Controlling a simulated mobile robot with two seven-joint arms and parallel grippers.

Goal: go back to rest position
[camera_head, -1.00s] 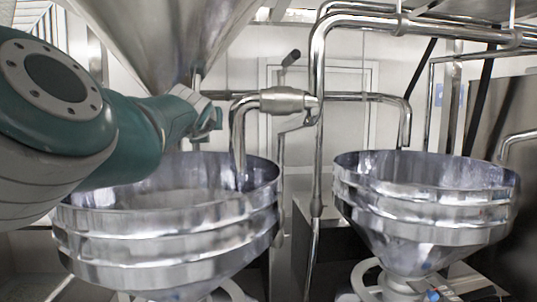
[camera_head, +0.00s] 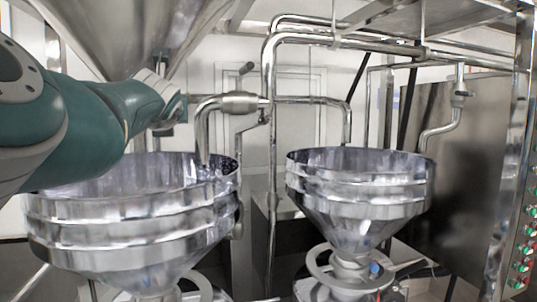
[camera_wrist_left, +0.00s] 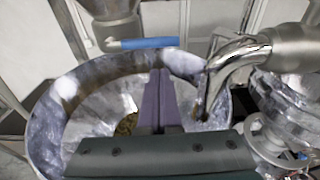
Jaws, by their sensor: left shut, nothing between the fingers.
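My left arm (camera_head: 85,120) reaches in from the left in the head view, above the left metal hopper (camera_head: 130,240). In the left wrist view, my left gripper (camera_wrist_left: 160,75) shows two purple fingers pressed together with nothing between them. They are over the open mouth of the hopper (camera_wrist_left: 45,140). A small greenish-brown heap (camera_wrist_left: 126,124) lies inside the hopper, partly hidden by the fingers. My right gripper is in neither view.
A large cone (camera_head: 130,25) hangs above the left hopper. A second hopper (camera_head: 360,185) stands to the right. Curved steel pipes (camera_head: 270,90) run between them. A blue-handled valve (camera_wrist_left: 142,43) is close ahead of the fingers. A panel with several green buttons (camera_head: 527,230) stands far right.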

